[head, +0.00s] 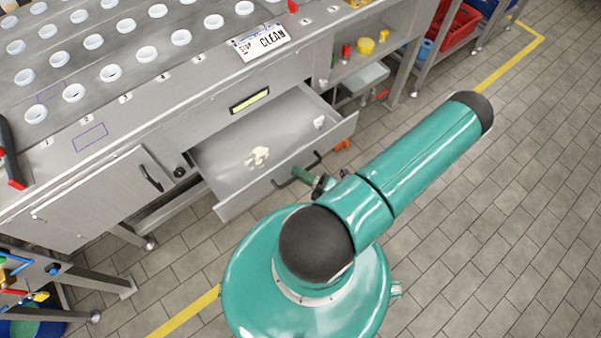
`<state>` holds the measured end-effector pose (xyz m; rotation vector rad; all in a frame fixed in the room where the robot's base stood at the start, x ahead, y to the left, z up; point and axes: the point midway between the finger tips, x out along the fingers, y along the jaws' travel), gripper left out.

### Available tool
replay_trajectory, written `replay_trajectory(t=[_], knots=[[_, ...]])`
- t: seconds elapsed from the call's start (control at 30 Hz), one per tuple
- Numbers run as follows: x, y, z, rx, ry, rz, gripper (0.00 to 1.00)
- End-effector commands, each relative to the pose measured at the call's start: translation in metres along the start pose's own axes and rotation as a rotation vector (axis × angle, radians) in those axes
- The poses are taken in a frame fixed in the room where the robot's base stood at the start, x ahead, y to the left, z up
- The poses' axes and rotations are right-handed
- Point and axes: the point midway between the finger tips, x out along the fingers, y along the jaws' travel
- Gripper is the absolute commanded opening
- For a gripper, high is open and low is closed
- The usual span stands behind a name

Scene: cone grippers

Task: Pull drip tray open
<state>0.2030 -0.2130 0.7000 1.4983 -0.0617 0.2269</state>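The drip tray (222,172) is a grey metal drawer in the steel bench. It is pulled well out, and its inside shows. A pale spill (257,157) and a small white lump (319,122) lie in it. Its dark handle (317,158) is on the front panel, with the middle partly covered by the end of my arm. My gripper (301,175) is at this handle. It is small and partly hidden behind my wrist, so I cannot tell whether its fingers are closed around the bar.
The bench top (210,60) holds rows of white cups and a "CLEAN" sign (262,42). A cabinet door (118,190) with a dark handle is left of the tray. A shelf with yellow and red items (365,46) is to the right. Tiled floor is clear at right.

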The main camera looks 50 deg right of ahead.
Motion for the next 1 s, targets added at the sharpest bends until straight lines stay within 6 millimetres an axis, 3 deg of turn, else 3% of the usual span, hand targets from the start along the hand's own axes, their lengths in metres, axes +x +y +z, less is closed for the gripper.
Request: replay_trajectory(t=[0.27,0.73,1.0], knots=[[-0.012,-0.001,0.000,0.000,0.000,-0.002,0.19],[-0.109,-0.001,0.000,-0.001,-0.001,-0.002,0.19],[-0.137,0.000,0.000,0.001,0.000,0.000,0.19]])
